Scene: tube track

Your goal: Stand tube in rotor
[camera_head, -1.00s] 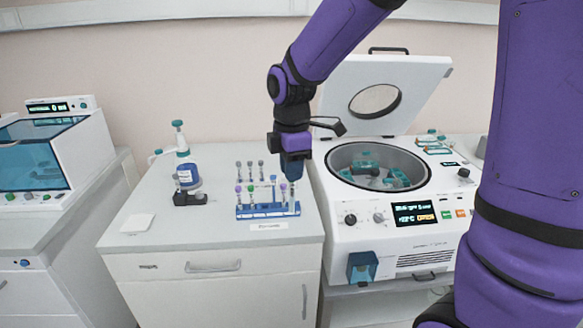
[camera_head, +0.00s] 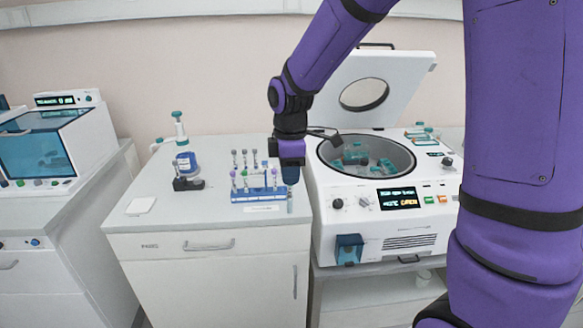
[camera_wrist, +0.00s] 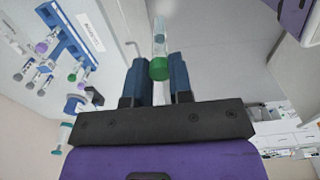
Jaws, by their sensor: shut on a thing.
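My gripper (camera_head: 290,178) hangs beside the right end of the blue tube rack (camera_head: 240,198), near the right edge of the counter. In the wrist view my gripper (camera_wrist: 162,72) is shut on a clear tube (camera_wrist: 159,42) with a green cap (camera_wrist: 159,68). The tube's body points away from the fingers. In the head view the tube (camera_head: 290,204) shows faintly below the fingers. The rotor (camera_head: 354,155), with teal buckets, sits in the open bowl of the white centrifuge (camera_head: 335,185), to the right of my gripper.
The centrifuge lid (camera_head: 400,75) stands raised behind the bowl. The rack holds several capped tubes. A teal-lidded machine (camera_head: 45,150) is at far left. The counter's front is mostly clear.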

